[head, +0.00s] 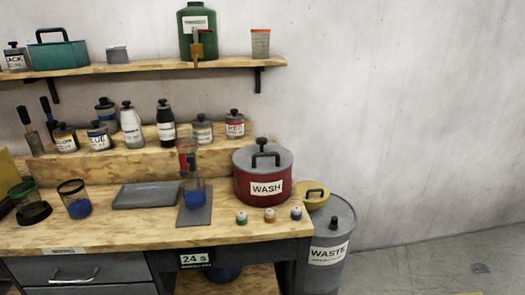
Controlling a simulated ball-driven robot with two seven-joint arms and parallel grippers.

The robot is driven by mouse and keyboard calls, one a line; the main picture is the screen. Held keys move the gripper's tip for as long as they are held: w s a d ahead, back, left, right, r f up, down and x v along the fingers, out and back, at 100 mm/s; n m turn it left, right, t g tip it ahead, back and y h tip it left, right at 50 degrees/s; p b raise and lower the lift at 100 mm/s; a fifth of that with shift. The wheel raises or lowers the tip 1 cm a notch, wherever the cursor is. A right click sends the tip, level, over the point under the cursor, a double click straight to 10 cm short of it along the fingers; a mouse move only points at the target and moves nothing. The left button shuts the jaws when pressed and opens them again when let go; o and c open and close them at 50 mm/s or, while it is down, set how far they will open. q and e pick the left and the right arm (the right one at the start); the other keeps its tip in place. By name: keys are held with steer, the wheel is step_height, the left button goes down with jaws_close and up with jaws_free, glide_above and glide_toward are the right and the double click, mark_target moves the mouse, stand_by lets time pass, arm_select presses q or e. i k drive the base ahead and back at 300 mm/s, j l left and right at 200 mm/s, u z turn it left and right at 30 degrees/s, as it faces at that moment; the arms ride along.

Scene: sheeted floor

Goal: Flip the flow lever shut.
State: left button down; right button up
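A green canister (197,22) with a white label stands on the upper shelf. A small tap (197,42) with a brownish part sticks out of its front; this looks like the flow lever, but it is too small to tell whether it is open or shut. Below it on the bench, a clear cup with blue contents (195,198) stands on a grey plate (193,217). A reddish, partly see-through piece shows just above the cup. Neither of my grippers is in view.
A red WASH pot (263,178) stands at the bench's right, with several small capped jars in front. A grey WASTE drum (331,250) stands beside the bench. Bottles line the riser (150,158). The floor at right is mostly clear.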

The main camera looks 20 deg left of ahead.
mark_target(185, 166)
steer(key=u, duration=1.25)
